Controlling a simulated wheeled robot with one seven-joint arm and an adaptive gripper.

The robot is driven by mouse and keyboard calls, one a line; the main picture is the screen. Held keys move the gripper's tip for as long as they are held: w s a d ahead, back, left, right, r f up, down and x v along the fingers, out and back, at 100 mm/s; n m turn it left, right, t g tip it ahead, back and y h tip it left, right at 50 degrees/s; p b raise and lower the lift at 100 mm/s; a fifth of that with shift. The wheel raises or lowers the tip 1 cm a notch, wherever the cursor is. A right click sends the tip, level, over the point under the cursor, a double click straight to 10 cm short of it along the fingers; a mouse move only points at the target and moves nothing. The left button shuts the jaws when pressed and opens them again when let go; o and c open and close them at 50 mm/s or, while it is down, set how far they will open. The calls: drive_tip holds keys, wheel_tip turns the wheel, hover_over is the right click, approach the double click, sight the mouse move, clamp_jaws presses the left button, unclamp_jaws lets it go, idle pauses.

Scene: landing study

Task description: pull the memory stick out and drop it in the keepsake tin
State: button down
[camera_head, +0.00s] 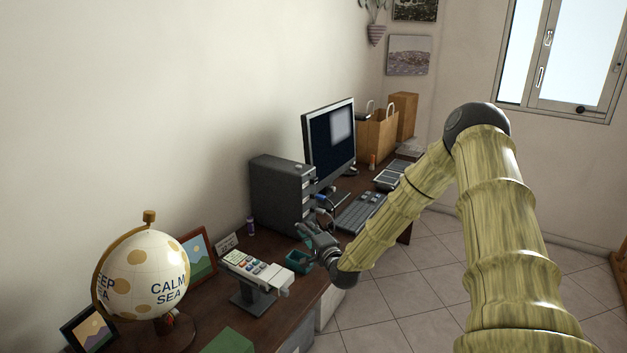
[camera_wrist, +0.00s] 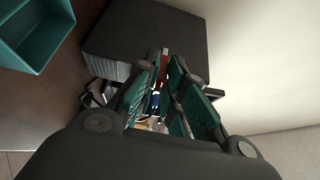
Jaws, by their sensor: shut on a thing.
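My gripper (camera_head: 312,238) is beside the front of the dark computer tower (camera_head: 278,192), just above the desk. In the wrist view its teal-padded fingers (camera_wrist: 164,72) are closed on a small red piece with a pale tip, which I take to be the memory stick (camera_wrist: 162,66). The tower (camera_wrist: 125,35) is just beyond the fingertips; I cannot tell whether the stick's tip is still in it. The keepsake tin appears to be the open teal box (camera_head: 298,263) on the desk near my gripper, at upper left in the wrist view (camera_wrist: 28,58). The stick is hidden in the head view.
Blue and grey plugs (camera_head: 325,200) stick out of the tower's front. A keyboard (camera_head: 360,212) and monitor (camera_head: 330,140) stand beyond. A card terminal-like device (camera_head: 255,268), picture frame (camera_head: 197,255) and globe (camera_head: 145,275) are nearer. The desk's front edge is close to the tin.

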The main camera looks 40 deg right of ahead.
drive_tip(key=shift+s+f+b, duration=0.1)
drive_tip(key=shift+f+b, duration=1.55)
drive_tip(key=shift+f, duration=1.25)
drive_tip(key=c, duration=1.4)
unclamp_jaws()
drive_tip(key=shift+c, duration=0.2)
drive_tip(key=s+a, duration=0.1)
drive_tip(key=s, duration=1.1)
drive_tip(key=shift+a, duration=0.2)
